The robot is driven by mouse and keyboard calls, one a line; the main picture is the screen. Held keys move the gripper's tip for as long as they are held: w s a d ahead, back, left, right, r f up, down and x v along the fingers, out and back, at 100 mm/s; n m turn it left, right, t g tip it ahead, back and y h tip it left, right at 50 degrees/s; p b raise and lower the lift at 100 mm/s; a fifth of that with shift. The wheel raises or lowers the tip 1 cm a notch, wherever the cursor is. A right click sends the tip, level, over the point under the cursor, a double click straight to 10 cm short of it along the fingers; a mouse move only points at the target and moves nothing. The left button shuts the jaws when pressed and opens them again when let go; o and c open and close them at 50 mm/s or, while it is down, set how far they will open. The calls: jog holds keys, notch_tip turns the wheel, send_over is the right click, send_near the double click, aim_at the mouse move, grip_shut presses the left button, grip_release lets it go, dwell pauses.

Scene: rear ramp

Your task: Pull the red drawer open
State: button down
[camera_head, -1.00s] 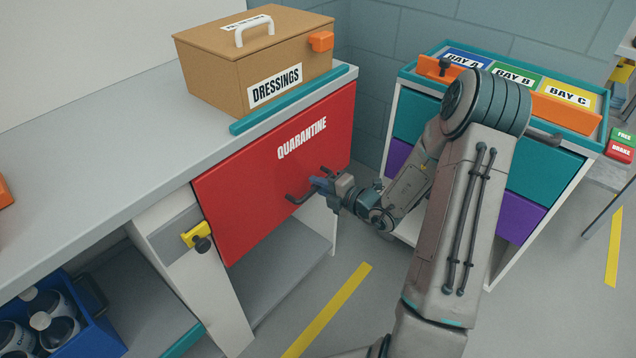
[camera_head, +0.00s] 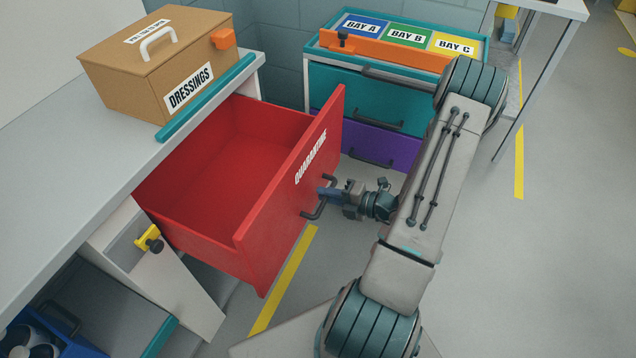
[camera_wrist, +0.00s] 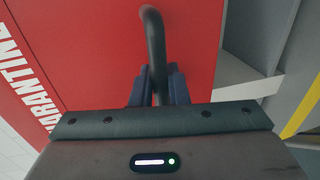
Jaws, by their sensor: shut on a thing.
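The red drawer (camera_head: 285,195) is marked QUARANTINE and stands well out from under the grey counter. Its empty-looking red inside shows in the head view. The dark bar handle (camera_head: 319,212) is on its front face. My gripper (camera_head: 326,194) is shut on that handle, in front of the drawer face. In the wrist view the handle (camera_wrist: 153,40) runs between the two blue fingers (camera_wrist: 160,88), with the red front (camera_wrist: 100,50) behind it. The part of the handle between the fingers is partly hidden.
A DRESSINGS box (camera_head: 165,75) sits on the counter (camera_head: 60,145). A yellow latch with a dark knob (camera_head: 149,239) is on the counter's side frame. A teal and purple drawer cart (camera_head: 385,110) stands behind. Floor at the right is clear.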

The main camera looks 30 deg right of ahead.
jog(key=shift+s+d, duration=0.3)
jog(key=c, duration=1.5)
grip_release()
jog(key=v, duration=1.3)
jog(key=shift+s+d+p, duration=0.25)
jog(key=shift+d+p, duration=0.05)
jog(key=shift+p, duration=0.1)
jog(key=shift+r, duration=0.1)
